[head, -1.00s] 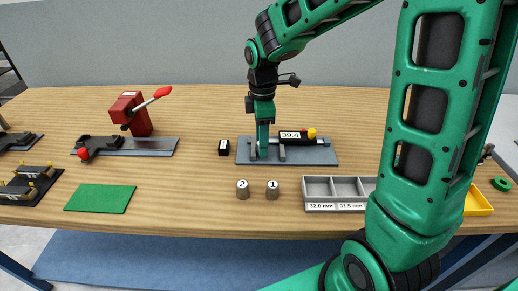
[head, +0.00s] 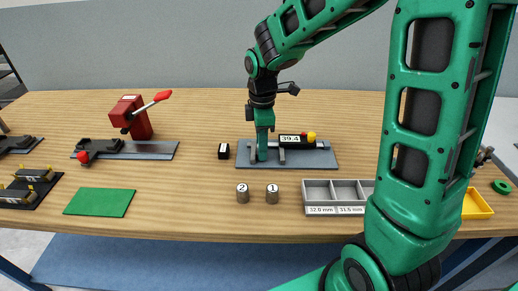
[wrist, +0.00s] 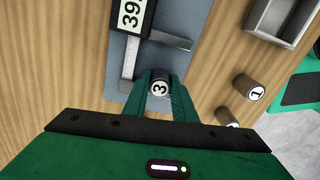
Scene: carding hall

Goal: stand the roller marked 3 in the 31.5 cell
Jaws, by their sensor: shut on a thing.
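In the wrist view, the roller marked 3 (wrist: 158,88) is between the fingers of my gripper (wrist: 162,84), which is shut on it, its number facing the camera. In the head view my gripper (head: 262,152) points down over the left part of the grey gauge plate (head: 325,160), beside the gauge's metal jaws. The roller is hidden there, and I cannot tell whether it touches the plate. The gauge display (head: 290,139) reads 39.4. The grey cell tray (head: 305,196) is to the right; cells labelled 32.0 mm and what looks like 31.5 mm look empty.
Rollers marked 2 (head: 242,194) and 1 (head: 272,194) stand in front of the plate. A small black block (head: 224,151) is left of it. A green mat (head: 100,202) and red lever press (head: 133,117) are farther left. My arm hides the tray's right end, beside a yellow bin (head: 477,206).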

